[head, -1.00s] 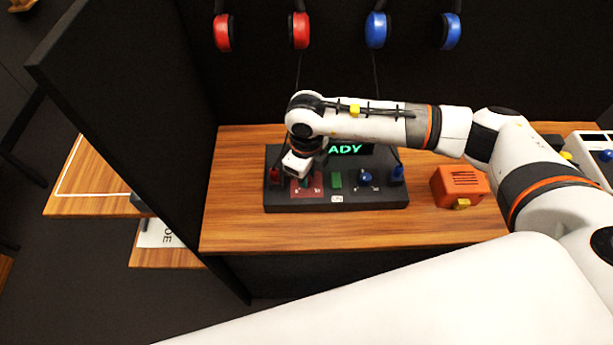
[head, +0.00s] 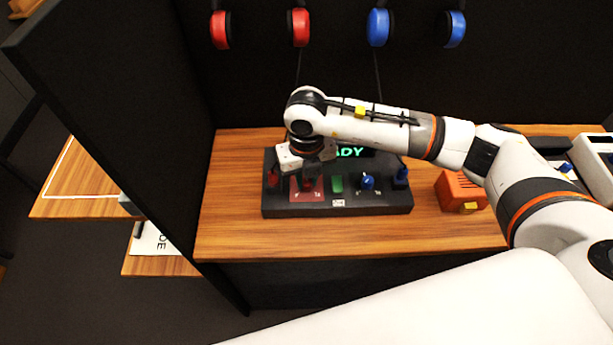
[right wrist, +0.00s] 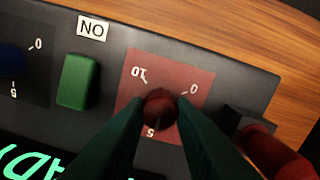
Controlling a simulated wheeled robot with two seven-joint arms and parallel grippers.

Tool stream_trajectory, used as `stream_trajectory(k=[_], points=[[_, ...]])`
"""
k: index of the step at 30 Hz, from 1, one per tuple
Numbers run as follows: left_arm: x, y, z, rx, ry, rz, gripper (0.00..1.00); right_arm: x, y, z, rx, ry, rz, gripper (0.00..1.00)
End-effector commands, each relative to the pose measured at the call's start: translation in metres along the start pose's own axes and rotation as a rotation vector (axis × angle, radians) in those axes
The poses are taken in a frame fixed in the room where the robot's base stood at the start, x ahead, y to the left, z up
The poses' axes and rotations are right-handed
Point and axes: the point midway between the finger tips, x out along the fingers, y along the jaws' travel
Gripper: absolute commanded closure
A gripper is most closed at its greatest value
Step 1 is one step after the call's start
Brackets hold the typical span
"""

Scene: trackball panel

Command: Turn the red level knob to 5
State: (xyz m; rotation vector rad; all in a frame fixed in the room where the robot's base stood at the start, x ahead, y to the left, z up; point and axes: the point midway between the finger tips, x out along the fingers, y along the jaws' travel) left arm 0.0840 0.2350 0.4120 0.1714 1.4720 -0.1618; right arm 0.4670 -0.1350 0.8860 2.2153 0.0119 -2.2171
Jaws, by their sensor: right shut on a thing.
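The red level knob (right wrist: 159,107) sits on a dark red plate (right wrist: 196,73) marked 0, 5 and 10 in the right wrist view. My right gripper (right wrist: 161,105) is shut on it, one dark finger on each side. A small pale mark on the knob lies toward the 5, but the exact alignment is hard to tell. In the head view the right gripper (head: 308,183) reaches down over the red plate (head: 297,196) on the black panel (head: 280,210), and the knob is mostly hidden. My left gripper is not in view.
A red lever-like control (head: 273,178) stands left of the plate. A green button (head: 337,184), a blue knob (head: 367,182) and a blue control (head: 401,176) are to its right. An orange box (head: 460,190) stands beside the panel. A dark partition (head: 130,120) rises at left.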

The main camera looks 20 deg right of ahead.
Motion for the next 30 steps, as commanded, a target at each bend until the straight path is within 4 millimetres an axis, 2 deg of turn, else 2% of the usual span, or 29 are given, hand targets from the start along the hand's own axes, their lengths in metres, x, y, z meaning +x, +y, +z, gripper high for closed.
stream_trajectory(k=[17,18,21,30], points=[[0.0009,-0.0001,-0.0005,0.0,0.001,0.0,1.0,-0.0021,0.0001,-0.0018,0.031,0.006,-0.001,1.0],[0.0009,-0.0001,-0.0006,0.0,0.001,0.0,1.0,-0.0021,0.0001,-0.0018,0.031,0.006,-0.001,0.71],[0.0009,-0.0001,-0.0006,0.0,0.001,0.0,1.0,-0.0016,0.0001,-0.0014,0.03,0.004,-0.001,0.55],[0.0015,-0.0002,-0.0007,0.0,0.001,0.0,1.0,-0.0019,0.0001,-0.0008,0.029,0.002,0.0,0.55]])
